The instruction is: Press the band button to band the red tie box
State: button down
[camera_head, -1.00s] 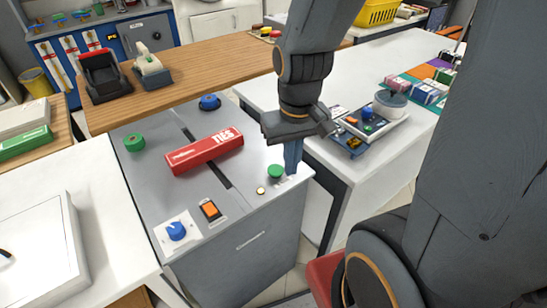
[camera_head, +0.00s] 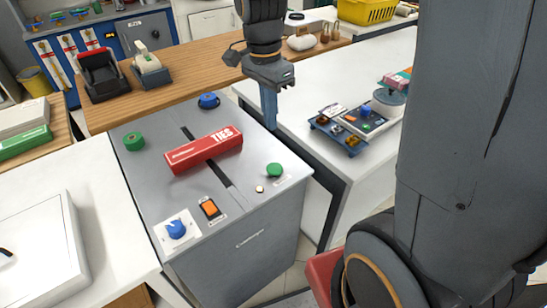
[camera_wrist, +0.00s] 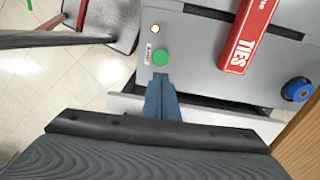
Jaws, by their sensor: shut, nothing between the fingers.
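The red tie box (camera_head: 204,150), lettered "TIES", lies across the dark slot on top of the grey banding machine (camera_head: 236,252). It also shows in the wrist view (camera_wrist: 246,38). I see no clear band around it. A round green button (camera_head: 275,170) with a small label sits near the machine's right edge; it shows in the wrist view too (camera_wrist: 160,57). A small light (camera_wrist: 155,28) beside it glows. My gripper (camera_head: 270,127) is shut and empty, pointing down above and behind the button, apart from it. Its blue fingertips (camera_wrist: 162,78) show just below the button in the wrist view.
The machine top also carries an orange switch (camera_head: 210,209), a blue dial (camera_head: 176,230), a green knob (camera_head: 134,142) and a blue knob (camera_head: 209,101). A white counter (camera_head: 330,100) with a small device stands right. A wooden counter (camera_head: 190,75) runs behind.

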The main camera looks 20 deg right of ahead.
aim_at(274, 167)
dwell(0.4)
jog(key=f, duration=0.4)
jog(key=f+p, duration=0.1)
jog(key=f, duration=0.4)
jog(key=f+p, duration=0.1)
jog(key=f, duration=0.4)
jog(key=shift+s+d, duration=0.25)
jog(key=shift+d, duration=0.1)
